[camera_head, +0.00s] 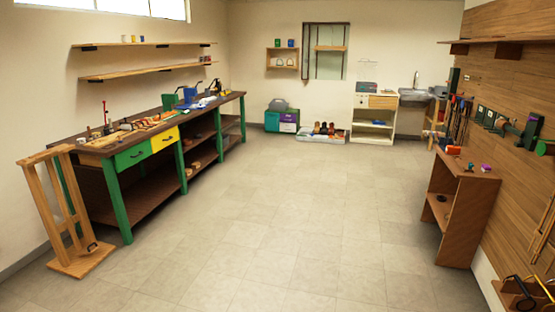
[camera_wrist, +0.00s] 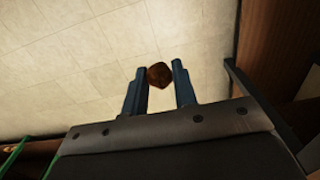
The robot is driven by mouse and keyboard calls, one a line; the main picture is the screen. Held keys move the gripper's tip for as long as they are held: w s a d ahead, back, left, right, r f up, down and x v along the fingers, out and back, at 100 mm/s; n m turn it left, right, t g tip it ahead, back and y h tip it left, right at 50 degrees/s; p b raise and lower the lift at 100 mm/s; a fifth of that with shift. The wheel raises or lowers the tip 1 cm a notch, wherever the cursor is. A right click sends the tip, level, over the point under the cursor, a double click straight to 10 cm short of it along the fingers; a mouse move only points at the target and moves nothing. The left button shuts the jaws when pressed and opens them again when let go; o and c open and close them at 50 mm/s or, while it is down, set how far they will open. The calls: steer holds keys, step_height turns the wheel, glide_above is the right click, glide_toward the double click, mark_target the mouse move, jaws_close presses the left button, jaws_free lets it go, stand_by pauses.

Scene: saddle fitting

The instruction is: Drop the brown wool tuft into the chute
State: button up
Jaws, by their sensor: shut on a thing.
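The brown wool tuft (camera_wrist: 159,76) is a small, dark, rounded clump in the wrist view. My gripper (camera_wrist: 159,70) is shut on it, with the tuft held between the tips of its two blue-grey fingers. Pale floor tiles show behind the tuft. The head view shows neither my gripper nor the tuft clearly. I cannot pick out the chute for sure in either view.
A long workbench (camera_head: 100,182) with green legs and cluttered top stands at left, beside a wooden stand (camera_head: 80,262). A brown wooden unit (camera_head: 468,215) stands at right against the panelled wall. The tiled floor (camera_head: 270,220) between is clear.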

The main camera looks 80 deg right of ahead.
stand_by(0.4)
steer(key=a+r, duration=0.3)
steer(key=a, duration=0.5)
steer(key=a+r, duration=0.3)
steer(key=a, duration=0.5)
steer(key=s+a+r, duration=0.4)
steer(key=s+a, duration=0.1)
steer(key=a, duration=0.4)
steer(key=s+a+r, duration=0.4)
steer(key=s+a, duration=0.1)
steer(key=a, duration=0.4)
steer(key=s+a+r, duration=0.5)
steer(key=a, duration=0.4)
steer(key=shift+s+a+r, duration=0.1)
steer(key=shift+s+a, duration=0.3)
steer(key=s+a+r, duration=0.4)
steer(key=s, duration=0.3)
steer(key=s+a+r, duration=0.3)
steer(key=s+a, duration=0.1)
steer(key=s, duration=0.4)
steer(key=shift+a+f, duration=0.2)
steer(key=shift+f, duration=2.65)
steer(key=o, duration=1)
